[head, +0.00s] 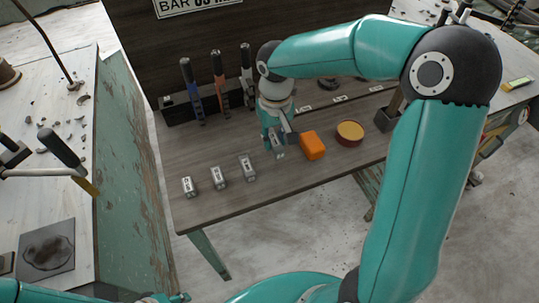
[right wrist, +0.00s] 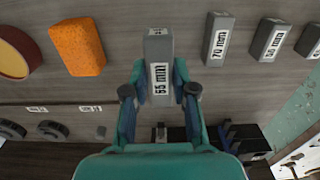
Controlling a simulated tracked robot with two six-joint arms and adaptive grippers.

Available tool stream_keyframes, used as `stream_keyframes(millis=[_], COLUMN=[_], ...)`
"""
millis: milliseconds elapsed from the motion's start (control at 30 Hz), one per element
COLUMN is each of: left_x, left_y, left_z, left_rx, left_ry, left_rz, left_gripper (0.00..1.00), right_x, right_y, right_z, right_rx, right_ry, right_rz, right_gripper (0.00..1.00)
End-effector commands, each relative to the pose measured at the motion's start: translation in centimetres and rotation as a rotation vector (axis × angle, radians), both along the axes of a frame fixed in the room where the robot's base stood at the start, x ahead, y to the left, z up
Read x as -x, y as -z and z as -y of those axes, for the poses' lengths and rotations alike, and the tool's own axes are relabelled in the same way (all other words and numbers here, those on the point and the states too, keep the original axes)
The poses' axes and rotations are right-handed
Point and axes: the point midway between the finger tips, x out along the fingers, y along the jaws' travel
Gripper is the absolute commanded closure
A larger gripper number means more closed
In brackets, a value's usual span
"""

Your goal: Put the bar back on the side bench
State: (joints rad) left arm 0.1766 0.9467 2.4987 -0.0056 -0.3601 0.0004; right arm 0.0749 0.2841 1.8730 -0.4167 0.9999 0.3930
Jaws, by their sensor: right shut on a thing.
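My right gripper (head: 279,141) is shut on a grey bar with a white label. In the right wrist view the bar (right wrist: 158,48) stands out between the fingers (right wrist: 160,88), its label facing the camera. The bar is at the dark wooden bench (head: 330,172), in line with three similar labelled bars (head: 218,177) to its left in the head view. I cannot tell whether it touches the bench top. A teal part of my left arm (head: 165,298) shows at the bottom edge; its gripper's jaws cannot be made out.
An orange block (head: 312,145) and a round yellow-and-red tin (head: 349,132) lie right of the gripper. Tools with coloured handles (head: 219,78) stand in a black rack behind. A pale bench (head: 84,190) with scraps stands left. The dark bench's front strip is clear.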

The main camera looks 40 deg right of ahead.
Motion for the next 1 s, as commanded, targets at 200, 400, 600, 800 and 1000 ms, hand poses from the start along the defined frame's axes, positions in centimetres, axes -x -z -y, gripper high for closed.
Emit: stream_keyframes(millis=[200,400,600,800,1000], left_x=[0.0,0.0,0.0,0.0,0.0], left_y=[0.1,0.2,0.3,0.3,0.5], left_z=[0.0,0.0,0.0,0.0,0.0], left_rx=[0.0,0.0,0.0,0.0,0.0], left_ry=[0.0,0.0,0.0,0.0,0.0], left_rz=[0.0,0.0,0.0,0.0,0.0], left_gripper=[0.6,0.6,0.6,0.6,0.6], right_x=[0.0,0.0,-0.1,-0.1,-0.1], right_y=[1.8,4.1,6.0,6.0,6.2], right_z=[0.0,0.0,0.0,-0.1,-0.1], right_rx=[0.0,0.0,0.0,0.0,-0.001], right_ry=[0.0,0.0,-0.001,-0.001,-0.002], right_rz=[0.002,-0.002,0.002,0.003,0.001], right_gripper=[1.0,1.0,1.0,1.0,0.64])
